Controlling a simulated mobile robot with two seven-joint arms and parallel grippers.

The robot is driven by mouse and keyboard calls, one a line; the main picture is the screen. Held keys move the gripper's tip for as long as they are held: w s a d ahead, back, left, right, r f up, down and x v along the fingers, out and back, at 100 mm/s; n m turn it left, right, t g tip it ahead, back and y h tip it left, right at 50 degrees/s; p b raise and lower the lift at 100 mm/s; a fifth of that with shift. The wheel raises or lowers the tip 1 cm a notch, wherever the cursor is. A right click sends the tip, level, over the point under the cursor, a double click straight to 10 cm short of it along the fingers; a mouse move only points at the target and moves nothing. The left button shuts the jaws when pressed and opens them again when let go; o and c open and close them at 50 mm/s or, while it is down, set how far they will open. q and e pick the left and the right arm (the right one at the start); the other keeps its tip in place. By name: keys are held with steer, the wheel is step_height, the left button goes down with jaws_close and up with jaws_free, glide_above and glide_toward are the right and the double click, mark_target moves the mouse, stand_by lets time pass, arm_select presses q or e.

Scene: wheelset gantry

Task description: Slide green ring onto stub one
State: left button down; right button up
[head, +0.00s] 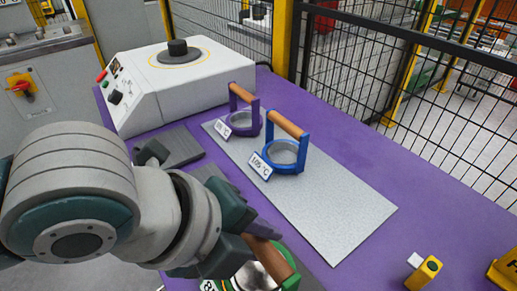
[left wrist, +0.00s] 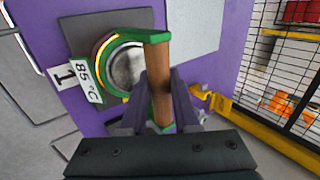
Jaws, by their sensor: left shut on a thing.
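The green ring (head: 292,281) has a wooden bar handle and an 85 °C tag. In the left wrist view the ring (left wrist: 103,88) encircles a silvery round metal face (left wrist: 125,67) with a yellow-orange rim. I cannot tell whether the ring is around this stub or just above it. A card marked 1 (left wrist: 64,75) is beside the tag. My left gripper (left wrist: 160,103) is shut on the wooden handle (left wrist: 158,75), one finger on each side. In the head view this gripper (head: 248,236) hides much of the ring. My right gripper is not in view.
A purple ring (head: 243,121) and a blue ring (head: 284,153) stand on a pale grey plate (head: 330,215). A white machine (head: 180,80) with a black knob stands behind left. A yellow block (head: 424,272) is at the front right. Black mesh fencing (head: 370,75) borders the table.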

arm_select(q)
steer(key=shift+f+b, duration=0.3)
steer(key=shift+f, duration=0.1)
steer(key=c, duration=0.6)
jaws_free()
steer(key=shift+f, duration=0.1)
steer(key=p+v, duration=0.2)
steer(key=v, duration=0.8)
